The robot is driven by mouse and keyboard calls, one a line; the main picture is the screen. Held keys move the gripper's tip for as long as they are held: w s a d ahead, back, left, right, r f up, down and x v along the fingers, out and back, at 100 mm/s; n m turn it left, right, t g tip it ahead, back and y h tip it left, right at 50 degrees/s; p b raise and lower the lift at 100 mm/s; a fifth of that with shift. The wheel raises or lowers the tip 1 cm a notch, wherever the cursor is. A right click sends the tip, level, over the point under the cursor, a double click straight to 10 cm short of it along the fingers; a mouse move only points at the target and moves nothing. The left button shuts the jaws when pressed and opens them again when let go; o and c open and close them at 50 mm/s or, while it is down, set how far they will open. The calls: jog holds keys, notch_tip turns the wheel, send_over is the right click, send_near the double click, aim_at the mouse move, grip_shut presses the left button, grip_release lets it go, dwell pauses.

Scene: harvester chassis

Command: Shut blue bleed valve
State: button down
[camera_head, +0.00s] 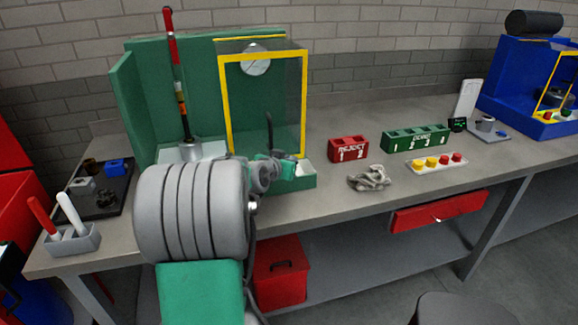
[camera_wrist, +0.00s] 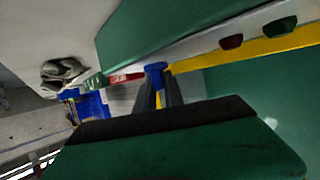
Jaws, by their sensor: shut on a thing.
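The blue bleed valve (camera_wrist: 155,71) shows in the wrist view as a small blue piece between the tips of my gripper (camera_wrist: 159,84). My two dark fingers are shut on it. In the head view my gripper (camera_head: 290,164) is at the front of the green machine (camera_head: 140,95), low by the yellow-framed clear panel (camera_head: 224,105). The valve is hidden there behind my arm and gripper, so I cannot tell its turn angle from that view.
A red button (camera_wrist: 232,42) and a green button (camera_wrist: 280,28) sit close to my fingers. A crumpled grey cloth (camera_head: 369,178), a red REJECT bin (camera_head: 348,149) and a green bin (camera_head: 416,137) stand to the right. A tool holder (camera_head: 72,239) stands at the left.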

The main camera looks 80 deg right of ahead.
jog(key=n+t+b, duration=0.2)
jog(key=t, duration=0.1)
jog(key=n+t+b, duration=0.1)
jog(key=n+t, duration=0.2)
jog(key=shift+s+f+b, duration=0.2)
jog(key=shift+b, duration=0.2)
jog(key=shift+w+r+n+t+y+b, duration=0.1)
jog(key=shift+n+t+y+b, duration=0.75)
jog(key=shift+n+t, duration=0.45)
jog(key=shift+r, duration=0.1)
jog(key=shift+w, duration=0.1)
jog(key=c, duration=1.4)
grip_release()
jog(key=shift+c, duration=0.2)
jog(key=shift+a, duration=0.1)
jog(key=v, duration=0.7)
jog(key=shift+s+a+b, duration=0.2)
jog(key=shift+s+b, duration=0.05)
jog(key=shift+b, duration=0.05)
jog(key=shift+r, duration=0.1)
